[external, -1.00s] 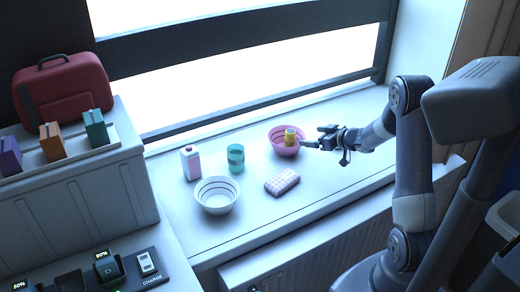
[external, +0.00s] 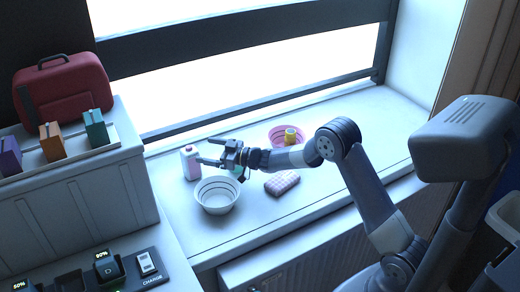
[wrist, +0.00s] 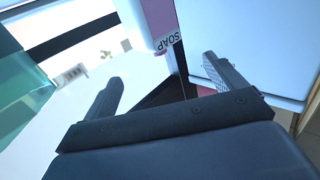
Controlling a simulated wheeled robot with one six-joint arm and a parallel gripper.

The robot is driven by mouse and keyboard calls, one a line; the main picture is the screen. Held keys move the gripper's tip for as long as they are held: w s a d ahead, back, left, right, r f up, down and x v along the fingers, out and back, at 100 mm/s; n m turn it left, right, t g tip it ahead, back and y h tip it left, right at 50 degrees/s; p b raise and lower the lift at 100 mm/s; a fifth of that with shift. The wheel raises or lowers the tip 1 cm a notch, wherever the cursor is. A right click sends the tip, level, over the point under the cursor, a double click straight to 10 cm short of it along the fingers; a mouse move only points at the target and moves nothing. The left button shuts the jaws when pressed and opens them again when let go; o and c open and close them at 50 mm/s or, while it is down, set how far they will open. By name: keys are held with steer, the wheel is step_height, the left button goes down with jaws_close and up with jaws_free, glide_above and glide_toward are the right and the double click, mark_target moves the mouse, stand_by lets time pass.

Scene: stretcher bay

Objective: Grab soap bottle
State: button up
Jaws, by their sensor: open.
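The soap bottle (external: 189,166) is a pale box-shaped bottle with a pink top, upright on the window sill. In the wrist view its pink and white side (wrist: 162,22) shows at the top, with the word SOAP upside down. My gripper (external: 203,151) is open, its fingers pointing left toward the bottle from the right. In the wrist view the bottle appears ahead of the two spread fingers (wrist: 166,88), and nothing is gripped. I cannot tell the exact gap to the bottle.
A teal cup (external: 236,173) stands under my gripper, mostly hidden. A white striped bowl (external: 216,202) is in front of the bottle. The sill's right part is clear.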

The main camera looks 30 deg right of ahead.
mark_target(192, 149)
steer(key=shift+f+p+x, duration=0.15)
steer(key=shift+p+x, duration=0.4)
steer(key=shift+x, duration=1.5)
steer(key=shift+f+p+x, duration=0.2)
steer(key=shift+p+x, duration=0.35)
steer(key=shift+x, duration=1.45)
steer(key=c, duration=1.4)
